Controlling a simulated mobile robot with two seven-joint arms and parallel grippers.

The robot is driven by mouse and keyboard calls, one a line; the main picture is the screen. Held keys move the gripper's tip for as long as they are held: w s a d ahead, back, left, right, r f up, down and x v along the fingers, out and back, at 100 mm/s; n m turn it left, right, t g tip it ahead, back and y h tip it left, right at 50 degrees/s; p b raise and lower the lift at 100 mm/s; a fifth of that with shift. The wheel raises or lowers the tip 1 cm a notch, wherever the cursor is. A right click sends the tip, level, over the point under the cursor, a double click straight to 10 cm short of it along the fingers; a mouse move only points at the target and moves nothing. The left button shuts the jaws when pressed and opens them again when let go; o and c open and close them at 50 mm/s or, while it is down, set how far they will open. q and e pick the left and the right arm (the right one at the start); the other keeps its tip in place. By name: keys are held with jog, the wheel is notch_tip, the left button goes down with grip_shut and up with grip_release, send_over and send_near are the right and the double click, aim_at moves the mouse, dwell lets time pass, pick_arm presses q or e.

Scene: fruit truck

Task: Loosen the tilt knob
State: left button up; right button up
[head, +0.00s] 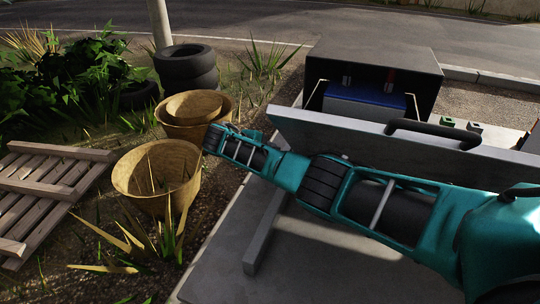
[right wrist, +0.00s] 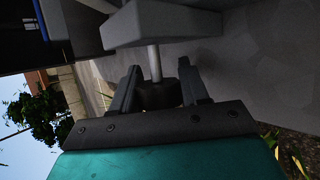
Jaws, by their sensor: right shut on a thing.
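In the right wrist view the tilt knob (right wrist: 158,95) is a dark, round piece on a thin metal shaft (right wrist: 154,62). The shaft runs into a grey block (right wrist: 160,24). My right gripper (right wrist: 161,72) has one finger on each side of the knob and is shut on it. In the head view my right arm reaches in from the right across the grey panel (head: 330,128). The knob and the fingertips are hidden there beyond the arm's far end. My left gripper is in neither view.
A black handle (head: 440,133) is on the panel's top. Behind it stands a dark open box (head: 375,62) with a blue item (head: 365,95). Left are wicker baskets (head: 155,170), stacked tyres (head: 186,68) and a wooden pallet (head: 45,190). A grey bar (head: 262,235) lies below my arm.

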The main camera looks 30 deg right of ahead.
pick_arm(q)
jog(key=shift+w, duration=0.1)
pick_arm(e)
jog(key=o, duration=1)
jog(key=shift+c, duration=0.2)
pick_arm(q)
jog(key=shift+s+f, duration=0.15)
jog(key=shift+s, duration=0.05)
